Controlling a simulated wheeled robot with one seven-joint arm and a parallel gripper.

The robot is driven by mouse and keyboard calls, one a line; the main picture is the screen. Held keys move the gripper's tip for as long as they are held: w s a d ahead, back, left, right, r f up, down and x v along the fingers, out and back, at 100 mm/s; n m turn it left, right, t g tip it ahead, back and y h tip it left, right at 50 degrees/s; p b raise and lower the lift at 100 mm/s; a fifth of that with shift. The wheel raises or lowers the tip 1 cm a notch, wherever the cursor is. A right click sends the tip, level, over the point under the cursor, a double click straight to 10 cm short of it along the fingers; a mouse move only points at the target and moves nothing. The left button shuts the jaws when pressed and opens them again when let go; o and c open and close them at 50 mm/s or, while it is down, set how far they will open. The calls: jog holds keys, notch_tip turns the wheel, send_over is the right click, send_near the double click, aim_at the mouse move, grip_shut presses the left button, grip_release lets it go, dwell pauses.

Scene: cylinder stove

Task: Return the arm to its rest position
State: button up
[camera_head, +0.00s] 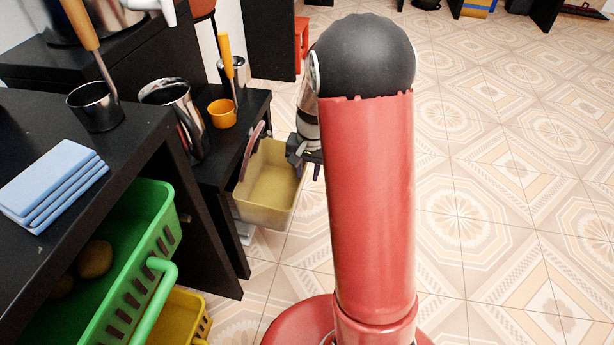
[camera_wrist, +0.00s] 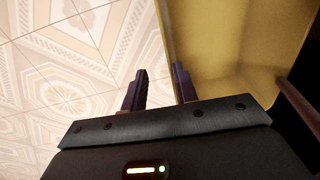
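My gripper (camera_wrist: 160,88) shows two dark fingers standing apart in the wrist view, with nothing visibly held between them. In the head view my gripper (camera_head: 312,168) is beside the right edge of a yellow bin (camera_head: 268,190), partly hidden by my red arm. In the wrist view the yellow bin (camera_wrist: 240,60) fills the upper right, and its edge lines up with the gap between the fingers. I cannot tell whether the fingers touch it.
A black counter (camera_head: 130,140) at left holds metal cups, an orange cup (camera_head: 222,113) and folded blue cloths (camera_head: 55,180). A green basket (camera_head: 130,270) with round brown items sits below. The tiled floor (camera_head: 510,200) at right is clear.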

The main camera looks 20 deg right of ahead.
jog(key=s+a+r+n+t+p, duration=0.1)
jog(key=s+a+r+p, duration=0.15)
jog(key=r, duration=0.45)
jog(key=s+a+r+n+t+p, duration=0.1)
jog(key=s+r, duration=0.2)
jog(key=r, duration=0.4)
jog(key=s+a+r+n+p, duration=0.1)
jog(key=s+a+r+p, duration=0.15)
jog(key=r, duration=0.45)
jog(key=s+a+r+n+t+p, duration=0.1)
jog(key=s+r+n+p, duration=0.1)
jog(key=s+r, duration=0.3)
jog(key=s+a+r+n+t+p, duration=0.2)
jog(key=s+r+p, duration=0.1)
jog(key=s, duration=0.6)
jog(key=shift+s+r+h, duration=0.3)
jog(key=shift+s+r, duration=0.1)
jog(key=shift+r, duration=0.5)
